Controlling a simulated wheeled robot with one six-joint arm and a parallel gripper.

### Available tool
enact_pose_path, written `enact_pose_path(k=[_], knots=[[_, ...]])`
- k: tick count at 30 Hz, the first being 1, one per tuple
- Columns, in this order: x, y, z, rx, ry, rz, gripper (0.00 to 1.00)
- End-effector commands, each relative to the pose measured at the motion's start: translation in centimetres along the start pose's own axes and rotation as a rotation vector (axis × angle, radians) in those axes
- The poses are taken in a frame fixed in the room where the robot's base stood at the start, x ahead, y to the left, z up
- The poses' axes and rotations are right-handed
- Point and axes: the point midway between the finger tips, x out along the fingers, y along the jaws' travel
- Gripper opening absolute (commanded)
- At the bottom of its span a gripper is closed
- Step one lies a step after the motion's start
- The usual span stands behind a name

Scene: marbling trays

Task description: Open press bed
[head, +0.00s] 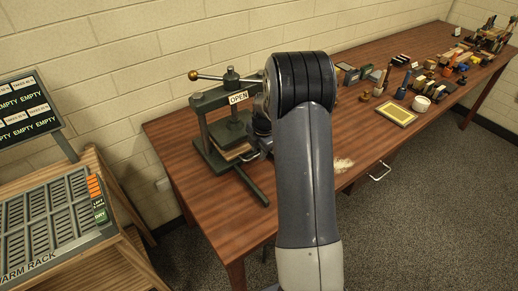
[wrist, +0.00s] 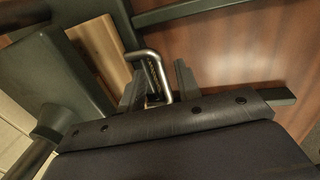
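The press (head: 203,128) stands at the left end of the wooden table. It has a grey-green frame, a top lever with a brass ball end and a sign reading OPEN (head: 238,98). Its bed (head: 233,152) shows low between the posts, with a pale wooden layer; it also shows in the wrist view (wrist: 103,47). A bent metal handle (wrist: 154,60) comes off the bed. My gripper (wrist: 160,82) has its two dark fingers apart, one on each side of the handle, with narrow gaps. My arm hides most of the gripper in the head view.
Dark rails (head: 251,185) run out from the press toward the front of the table (head: 215,215). A warm rack (head: 55,222) stands at left. Carpet in front is clear.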

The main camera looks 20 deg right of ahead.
Motion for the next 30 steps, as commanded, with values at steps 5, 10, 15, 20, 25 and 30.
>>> enact_pose_path(k=[5,10,15,20,25,30], knots=[[0.1,0.0,-0.02,0.0,0.0,0.0,0.32],[0.08,0.0,-0.02,0.0,0.0,0.0,0.25],[0.06,0.01,-0.02,0.0,0.0,0.0,0.11],[0.06,0.01,-0.02,0.0,0.0,0.0,0.0],[0.05,0.01,-0.01,0.0,0.0,0.0,0.0],[0.05,0.01,-0.01,0.0,0.0,0.0,0.0]])
